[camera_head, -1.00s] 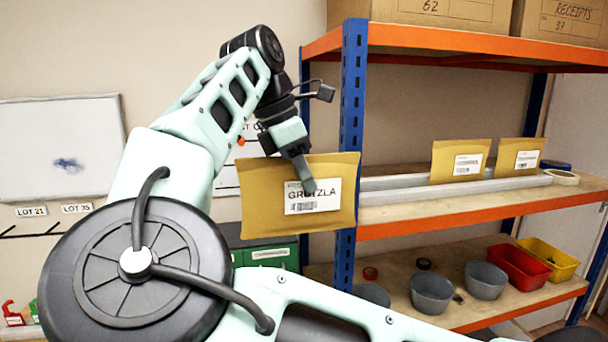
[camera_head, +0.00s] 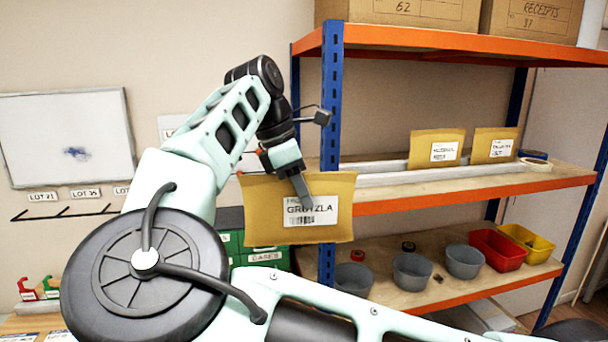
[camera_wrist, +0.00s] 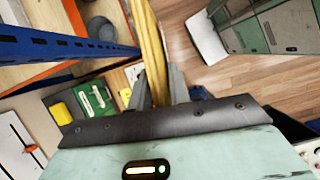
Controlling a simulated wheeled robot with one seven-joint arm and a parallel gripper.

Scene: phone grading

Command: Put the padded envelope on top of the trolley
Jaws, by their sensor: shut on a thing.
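The padded envelope (camera_head: 265,210) is tan with a white label reading GRUTZLA. It hangs in the air in front of the shelf's blue upright, label facing the head camera. My gripper (camera_head: 302,190) is shut on its upper edge, with one finger across the front by the label. In the wrist view the envelope (camera_wrist: 152,50) shows edge-on between the two fingers of my gripper (camera_wrist: 160,90). I cannot make out the trolley for certain in any view.
A blue and orange shelf rack (camera_head: 470,195) stands close on the right. Two more envelopes (camera_head: 436,148) (camera_head: 494,145) stand on its middle shelf. Grey bins (camera_head: 412,271), a red bin (camera_head: 497,250) and a yellow bin (camera_head: 527,242) sit below. A whiteboard (camera_head: 65,135) hangs left.

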